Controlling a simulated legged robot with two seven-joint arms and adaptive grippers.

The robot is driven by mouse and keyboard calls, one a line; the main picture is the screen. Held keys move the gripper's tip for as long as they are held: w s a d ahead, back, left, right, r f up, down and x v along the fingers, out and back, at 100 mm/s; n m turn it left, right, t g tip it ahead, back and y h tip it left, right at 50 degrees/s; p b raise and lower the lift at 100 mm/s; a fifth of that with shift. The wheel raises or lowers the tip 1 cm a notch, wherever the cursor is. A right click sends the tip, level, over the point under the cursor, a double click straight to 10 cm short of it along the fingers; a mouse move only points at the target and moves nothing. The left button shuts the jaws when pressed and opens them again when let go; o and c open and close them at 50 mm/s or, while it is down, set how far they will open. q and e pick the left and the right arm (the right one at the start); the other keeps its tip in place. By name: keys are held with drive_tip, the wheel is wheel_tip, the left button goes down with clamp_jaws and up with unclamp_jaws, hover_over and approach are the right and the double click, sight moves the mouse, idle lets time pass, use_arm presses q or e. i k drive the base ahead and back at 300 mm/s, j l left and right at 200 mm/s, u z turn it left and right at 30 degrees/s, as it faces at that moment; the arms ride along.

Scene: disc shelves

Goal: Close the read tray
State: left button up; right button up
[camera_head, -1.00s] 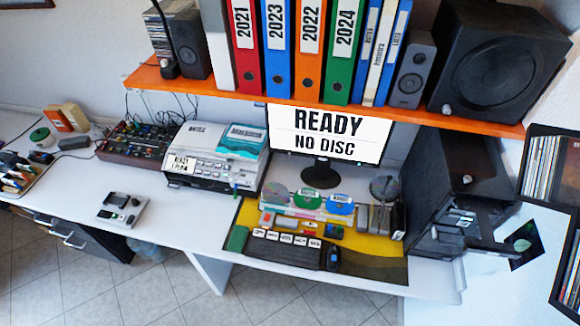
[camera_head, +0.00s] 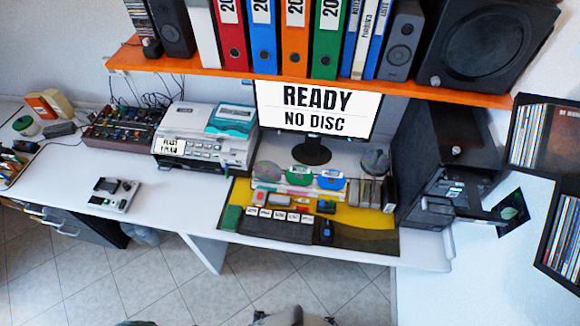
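A black computer tower (camera_head: 432,165) stands at the right end of the desk. A dark flat piece that looks like an open disc tray (camera_head: 470,211) sticks out from its lower front toward the right. I cannot tell whether a disc lies in it. The monitor (camera_head: 317,108) reads "READY NO DISC". Neither of my grippers can be made out. Small parts cut off at the bottom edge may be mine, but they do not show fingers.
A dark square with a green round mark (camera_head: 512,212) is just right of the tray. A white disc device (camera_head: 205,138) stands left of the monitor. An orange shelf (camera_head: 300,84) with binders and speakers hangs above. Disc racks (camera_head: 545,133) are at far right.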

sight(476, 214)
drive_tip(key=k+z, duration=0.1)
drive_tip(key=z, duration=1.55)
drive_tip(key=j+u, duration=0.25)
drive_tip(key=j, duration=0.2)
drive_tip(key=i+l, duration=0.05)
